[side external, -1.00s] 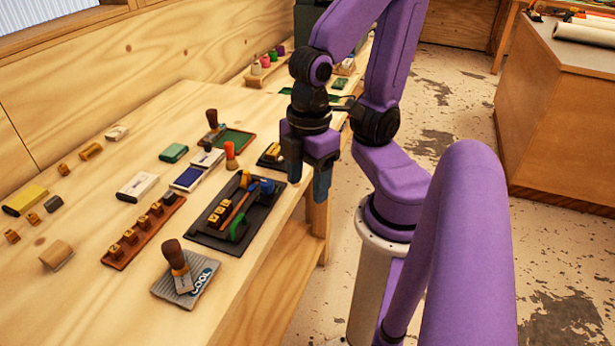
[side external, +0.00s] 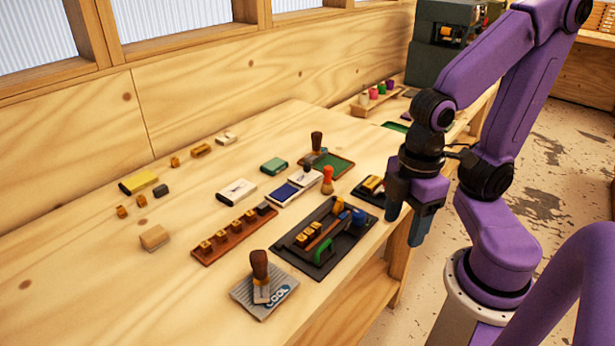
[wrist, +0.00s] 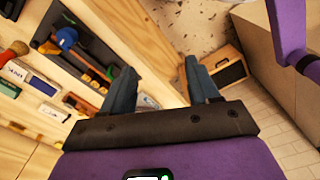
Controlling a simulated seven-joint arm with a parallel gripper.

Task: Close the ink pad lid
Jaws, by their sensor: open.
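The ink pad (side external: 285,191) lies open on the bench, with a dark blue inking surface in a white case. Its white lid (side external: 310,178) is folded back on the far right side of the pad.
A black tray (side external: 283,251) with tools lies in front of the pad. A closed white box (side external: 236,191) and a green box (side external: 274,166) are nearby. A green pad (side external: 340,165) lies behind. The bench's left front is clear.

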